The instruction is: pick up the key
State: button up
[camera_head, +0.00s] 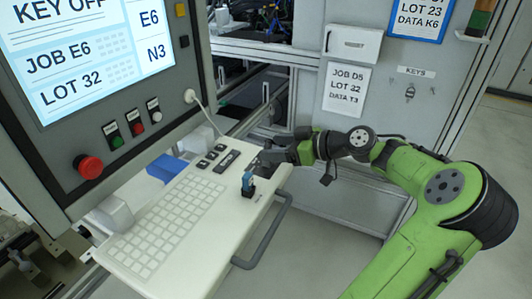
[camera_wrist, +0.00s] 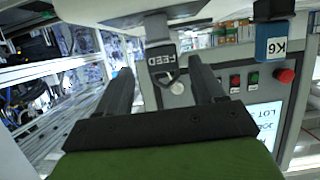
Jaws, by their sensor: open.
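A grey tag marked FEED (camera_wrist: 160,60), upside down in the wrist view, joins a dark block (camera_wrist: 157,28) on the white keyboard shelf. A small loop shows at its free end; it looks like a key's head, but I cannot be sure. My gripper (camera_head: 270,157) is open at the shelf's far right corner. In the wrist view its two dark fingers (camera_wrist: 163,88) stand apart on either side of the FEED piece, without visible contact.
The keyboard shelf (camera_head: 215,238) has a grey handle (camera_head: 268,232) at its edge. A console with a screen (camera_head: 90,45) and red button (camera_head: 88,167) stands left. A KEYS sign (camera_head: 416,72) with a small hook or key outline (camera_head: 410,92) is on the right panel.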

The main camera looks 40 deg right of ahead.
jog(key=x, duration=0.4)
jog(key=shift+a+f, duration=0.2)
jog(key=shift+a, duration=0.05)
jog(key=shift+w+f, duration=0.15)
jog(key=shift+w, duration=0.25)
jog(key=shift+s, duration=0.2)
jog(key=shift+c, duration=1)
jog(key=c, duration=0.8)
